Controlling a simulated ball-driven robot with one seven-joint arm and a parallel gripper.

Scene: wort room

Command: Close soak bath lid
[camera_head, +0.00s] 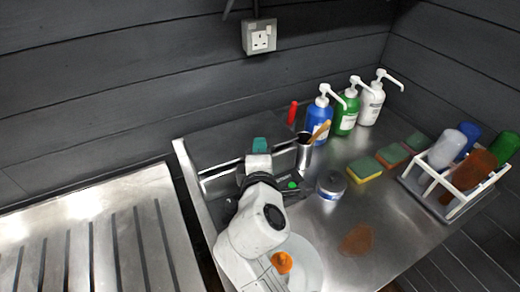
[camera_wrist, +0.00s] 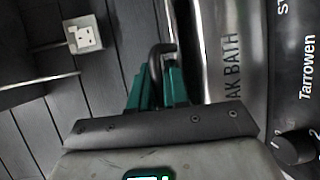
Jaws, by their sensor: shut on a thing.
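The soak bath is a low steel and dark box at the back left of the worktop. Its dark lid (camera_head: 215,148) lies behind my gripper; a pale strip runs along its near edge. I cannot tell how far it is open. My gripper (camera_head: 260,144) has teal fingers and is over the lid's near edge. In the wrist view my gripper (camera_wrist: 158,85) is shut on a dark curved handle (camera_wrist: 156,58). Beside it is the steel bath front (camera_wrist: 232,60) with "AK BATH" readable. My arm hides part of the bath's front.
A steel cup (camera_head: 304,155) with a wooden-handled tool and a round tin (camera_head: 331,186) stand right of the bath. Pump bottles (camera_head: 347,112) stand behind. Sponges (camera_head: 365,170) and a white rack (camera_head: 432,190) are at right. A ribbed drainer (camera_head: 90,235) is at left.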

